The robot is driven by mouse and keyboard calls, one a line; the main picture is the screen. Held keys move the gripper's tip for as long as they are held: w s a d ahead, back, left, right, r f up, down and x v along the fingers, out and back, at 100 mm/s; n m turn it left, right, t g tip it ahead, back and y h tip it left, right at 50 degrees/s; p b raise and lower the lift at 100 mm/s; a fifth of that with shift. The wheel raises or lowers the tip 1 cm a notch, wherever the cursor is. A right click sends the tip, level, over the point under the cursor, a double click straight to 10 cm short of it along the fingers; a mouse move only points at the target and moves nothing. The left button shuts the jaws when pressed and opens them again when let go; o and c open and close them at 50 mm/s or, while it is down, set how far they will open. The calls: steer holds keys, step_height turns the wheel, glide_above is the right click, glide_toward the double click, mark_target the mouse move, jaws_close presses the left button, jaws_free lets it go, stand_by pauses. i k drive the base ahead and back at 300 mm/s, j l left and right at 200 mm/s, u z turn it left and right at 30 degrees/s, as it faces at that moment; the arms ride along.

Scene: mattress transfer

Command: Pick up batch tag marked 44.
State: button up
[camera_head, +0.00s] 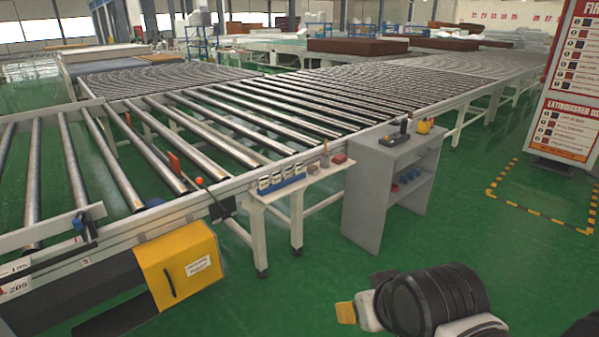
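Several small tags (277,178) stand in a row on a narrow white side table (318,172) beside the roller conveyor. They have pale faces with dark marks and blue lower parts. Their numbers are too small to read, so I cannot tell which one is marked 44. The end of my arm shows at the bottom right, dark and ribbed with a small yellow tip, apart from the table and the tags. I cannot make out separate fingers or anything held there.
A grey cabinet (372,205) stands right of the side table, with a dark device (394,138) and a yellow item (425,126) on top. A yellow box (183,267) is on the conveyor's near side. Green floor is open before the cabinet.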

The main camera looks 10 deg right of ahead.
mark_target(263, 182)
steer(key=i+j, duration=0.35)
steer(key=i, duration=0.15)
steer(key=i+j+z, duration=0.15)
steer(key=i+j, duration=0.15)
steer(key=i, duration=0.25)
steer(key=i+j, duration=0.4)
steer(key=i+z, duration=0.05)
steer(key=i, duration=0.05)
